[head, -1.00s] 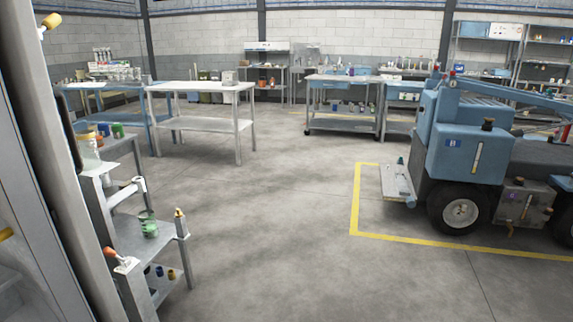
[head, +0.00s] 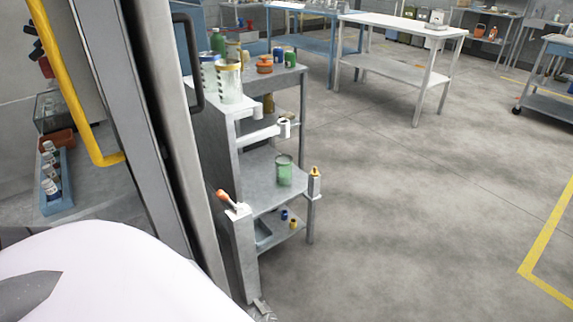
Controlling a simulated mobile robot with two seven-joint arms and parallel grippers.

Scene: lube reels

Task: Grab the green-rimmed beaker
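A clear beaker with a greenish rim and pale green lower part (head: 285,172) stands upright on the middle shelf of a grey metal rack (head: 262,188), near the picture's centre. Its rim colour is small but looks green. On the rack's top, a larger clear beaker with a yellow rim (head: 229,82) stands beside one with a blue rim (head: 208,72). Neither of my grippers is in view.
A grey upright post with a black handle (head: 197,62) stands close to the rack's left. An orange-handled tool (head: 227,198) sits at the rack's front corner. A white table (head: 400,25) stands behind. The floor right of the rack is clear.

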